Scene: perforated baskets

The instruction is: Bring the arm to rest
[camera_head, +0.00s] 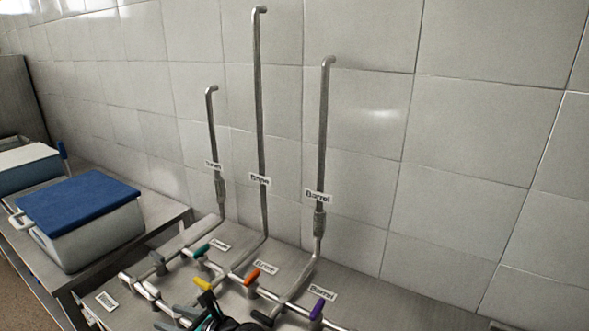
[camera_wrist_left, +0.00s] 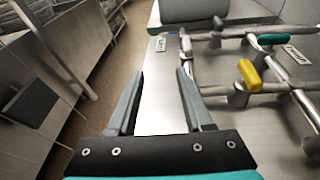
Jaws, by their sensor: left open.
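My left gripper (camera_head: 194,310) is at the bottom of the head view, just in front of the pipework and partly cut off by the frame edge. In the left wrist view its two grey fingers (camera_wrist_left: 161,78) are spread apart with nothing between them. They point over the bare metal bench edge (camera_wrist_left: 160,112) and the floor beside it. A yellow valve handle (camera_wrist_left: 249,74) lies to the right of the fingers, apart from them; it also shows in the head view (camera_head: 202,284). My right gripper is not in view.
Metal pipes with a teal handle (camera_head: 202,249), an orange handle (camera_head: 251,275) and a purple handle (camera_head: 316,308) run over the bench. Three upright pipes (camera_head: 260,110) stand by the tiled wall. A blue-lidded container (camera_head: 80,205) stands at left.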

